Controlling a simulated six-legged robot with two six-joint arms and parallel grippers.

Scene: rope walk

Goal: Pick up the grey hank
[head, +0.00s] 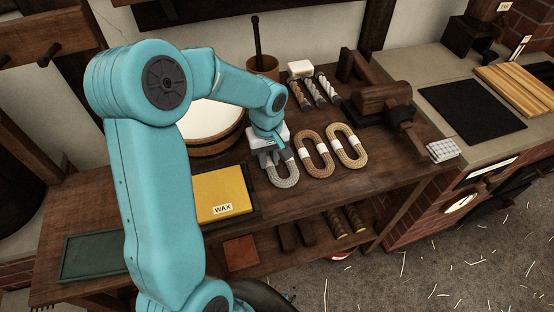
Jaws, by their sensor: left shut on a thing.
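The grey hank (284,181) is an oval loop of grey rope on the dark wooden bench. Its far half is hidden under my left gripper (272,156). My left gripper comes down from above and is shut on the hank. The hank looks to be at bench height; I cannot tell whether it touches the wood. A brown hank (315,166) and a cream hank (360,148), each with a white band, lie just to the right. My right gripper is not in view.
A round wooden tub (216,143) stands behind my arm. A yellow wax block (222,195) and a green tray (95,256) lie to the left. Several rope samples (314,92) and a wooden clamp-like device (380,101) are behind the hanks. Bare bench shows in front.

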